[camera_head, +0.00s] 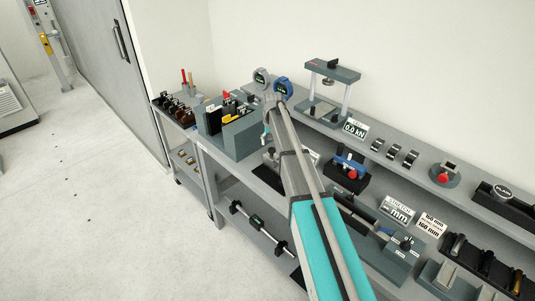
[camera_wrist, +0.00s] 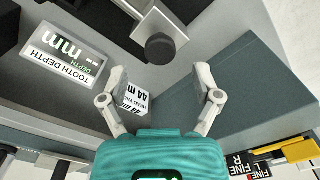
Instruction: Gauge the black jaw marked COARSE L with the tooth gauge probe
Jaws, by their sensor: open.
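My gripper (camera_wrist: 163,88) is open and empty in the wrist view, its two fingers spread. A black round knob (camera_wrist: 160,48) on a light grey block lies just beyond the fingertips; I cannot tell whether it is the tooth gauge probe. A TOOTH DEPTH display (camera_wrist: 66,58) reading dashes and mm is left of the fingers. Black plates marked FINE L and FINE R (camera_wrist: 272,158) are at the lower right. No COARSE L mark can be read in either view. In the head view my arm hides most of the gripper, near the grey rack (camera_head: 242,138).
A small mm label (camera_wrist: 133,104) shows between the fingers. A tall grey box wall (camera_wrist: 235,85) stands close to the right finger. In the head view, a press frame (camera_head: 331,72) stands behind my arm, and the bench right of it is crowded with fixtures and signs.

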